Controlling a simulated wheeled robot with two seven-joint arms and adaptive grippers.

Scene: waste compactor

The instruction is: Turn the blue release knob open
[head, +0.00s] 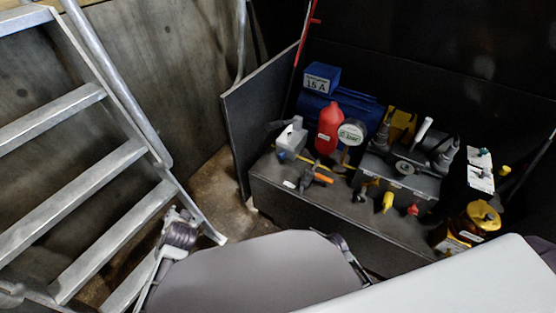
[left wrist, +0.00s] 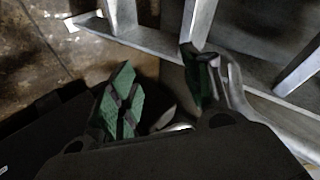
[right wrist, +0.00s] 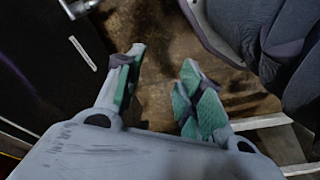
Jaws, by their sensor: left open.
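A small blue knob-like part (head: 282,155) shows at the left end of the dark bench, below a light grey box. It is small, and I cannot tell how it is turned or be sure it is the release knob. In the left wrist view my left gripper (left wrist: 156,62) is open and empty, with green pads, near the metal ladder. In the right wrist view my right gripper (right wrist: 164,62) is open and empty above the brown floor. Both grippers are low and apart from the bench-top parts. My body hides much of the arms in the head view.
The dark bench (head: 315,210) carries a red bottle (head: 329,127), a blue motor (head: 316,103), a round gauge (head: 351,132), an orange-handled tool (head: 322,178), a yellow knob (head: 387,202) and a red knob (head: 413,209). A metal ladder (head: 75,195) stands left. A dark panel (head: 250,110) edges the bench.

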